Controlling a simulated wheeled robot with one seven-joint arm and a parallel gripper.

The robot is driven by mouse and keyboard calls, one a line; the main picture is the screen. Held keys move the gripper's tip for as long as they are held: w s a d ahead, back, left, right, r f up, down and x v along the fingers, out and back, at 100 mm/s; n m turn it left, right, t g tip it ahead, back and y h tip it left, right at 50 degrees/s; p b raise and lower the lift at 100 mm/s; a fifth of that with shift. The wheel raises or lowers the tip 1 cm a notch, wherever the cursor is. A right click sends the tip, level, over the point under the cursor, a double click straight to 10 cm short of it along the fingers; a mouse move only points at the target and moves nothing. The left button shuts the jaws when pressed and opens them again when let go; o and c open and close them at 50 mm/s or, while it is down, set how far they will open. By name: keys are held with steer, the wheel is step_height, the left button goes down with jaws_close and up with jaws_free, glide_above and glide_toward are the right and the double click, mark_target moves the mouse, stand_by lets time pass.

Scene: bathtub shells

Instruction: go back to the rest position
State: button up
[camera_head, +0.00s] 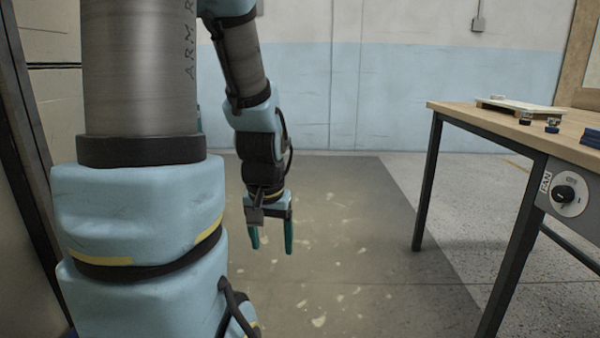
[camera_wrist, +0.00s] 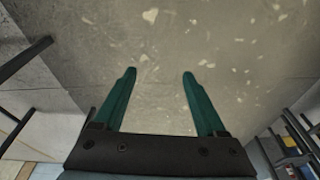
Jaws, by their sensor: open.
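My gripper (camera_head: 271,243) hangs from my arm with its green fingers pointing down over the floor, left of the workbench in the head view. In the wrist view my gripper (camera_wrist: 158,78) shows two green fingers spread apart with nothing between them. The speckled floor (camera_wrist: 225,50) lies beyond the fingertips. My gripper touches nothing that I can see.
A wooden-topped workbench (camera_head: 470,118) with dark metal legs stands at right. A pale board (camera_head: 520,106) and small dark items lie on it. A knob (camera_head: 565,193) sits on its side panel. Floor between my arm and the bench is clear. A blue-and-white wall (camera_head: 390,90) stands behind.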

step_height(320, 180, up, 33)
steer(key=s+n+p, duration=0.1)
steer(key=s+p, duration=0.1)
steer(key=p, duration=3.1)
steer(key=shift+s+a+r+g, duration=0.15)
steer(key=shift+s+a+g, duration=0.05)
steer(key=shift+a+g, duration=0.25)
